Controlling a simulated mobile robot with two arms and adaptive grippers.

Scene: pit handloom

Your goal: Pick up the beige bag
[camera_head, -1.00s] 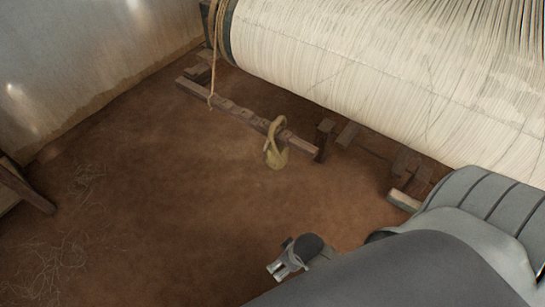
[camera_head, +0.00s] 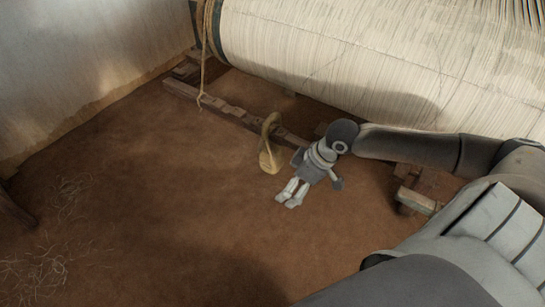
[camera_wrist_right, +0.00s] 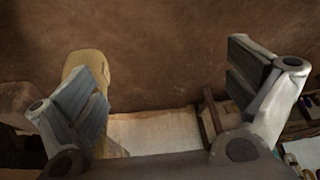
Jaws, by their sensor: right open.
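The beige bag (camera_head: 266,158) hangs by its loop at the wooden beam, with its body low near the brown floor. My right gripper (camera_head: 290,194) is just to the right of and below the bag in the head view. In the right wrist view my right gripper (camera_wrist_right: 160,92) is open with nothing between its fingers. There the bag (camera_wrist_right: 88,62) shows at the left, partly hidden behind the left finger. I cannot tell whether that finger touches it. My left gripper is not in view.
The wooden beam (camera_head: 222,113) runs along the floor below the large thread-wound roller (camera_head: 330,55). A rope (camera_head: 205,60) hangs at the roller's left end. Loose fibres (camera_head: 45,265) lie at lower left. The floor (camera_head: 150,190) left of the bag is clear.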

